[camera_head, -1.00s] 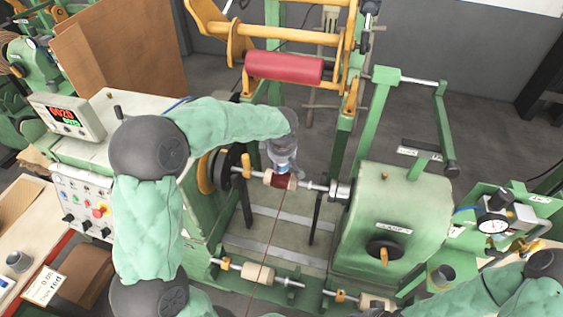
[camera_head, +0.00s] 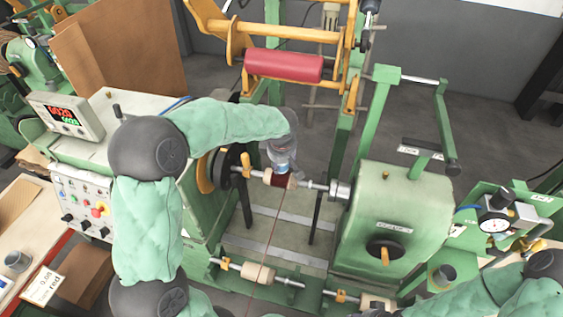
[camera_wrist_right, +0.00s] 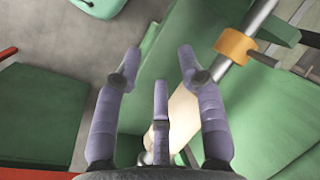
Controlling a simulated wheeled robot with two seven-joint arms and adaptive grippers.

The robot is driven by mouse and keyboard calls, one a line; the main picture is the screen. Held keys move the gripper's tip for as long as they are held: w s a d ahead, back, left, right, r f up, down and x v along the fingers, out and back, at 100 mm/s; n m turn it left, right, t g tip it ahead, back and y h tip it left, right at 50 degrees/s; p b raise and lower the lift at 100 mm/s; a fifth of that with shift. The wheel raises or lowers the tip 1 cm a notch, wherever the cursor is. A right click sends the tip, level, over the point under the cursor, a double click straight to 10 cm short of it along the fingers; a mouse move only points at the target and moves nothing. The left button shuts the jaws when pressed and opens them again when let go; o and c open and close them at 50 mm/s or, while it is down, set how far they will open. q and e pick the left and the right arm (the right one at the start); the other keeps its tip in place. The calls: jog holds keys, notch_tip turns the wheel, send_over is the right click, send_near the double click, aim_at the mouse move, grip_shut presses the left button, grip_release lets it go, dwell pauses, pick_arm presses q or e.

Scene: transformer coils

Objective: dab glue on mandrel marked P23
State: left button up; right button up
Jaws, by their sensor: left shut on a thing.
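My left gripper (camera_head: 283,168) reaches in from the left and is low over the upper shaft of the winding machine. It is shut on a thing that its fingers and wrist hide. Right under it is a pale mandrel (camera_head: 293,182) with a dark red winding (camera_head: 280,180); I cannot tell whether they touch. A thin reddish wire (camera_head: 272,232) runs from the winding toward the front. I cannot read a P23 mark. In the right wrist view my right gripper (camera_wrist_right: 160,65) has its fingers spread, with a pale cylinder (camera_wrist_right: 180,115) behind them.
A lower shaft carries another pale cylinder (camera_head: 257,272). The green machine housing (camera_head: 395,210) stands on the right, and the control panel (camera_head: 85,200) with its digital display (camera_head: 62,115) on the left. A red roller (camera_head: 284,67) hangs in the yellow frame behind.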

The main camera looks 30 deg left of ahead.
pick_arm(q)
jog(key=shift+f, duration=0.1)
dwell(0.3)
jog(key=shift+r+p, duration=0.9)
jog(key=shift+r, duration=1.65)
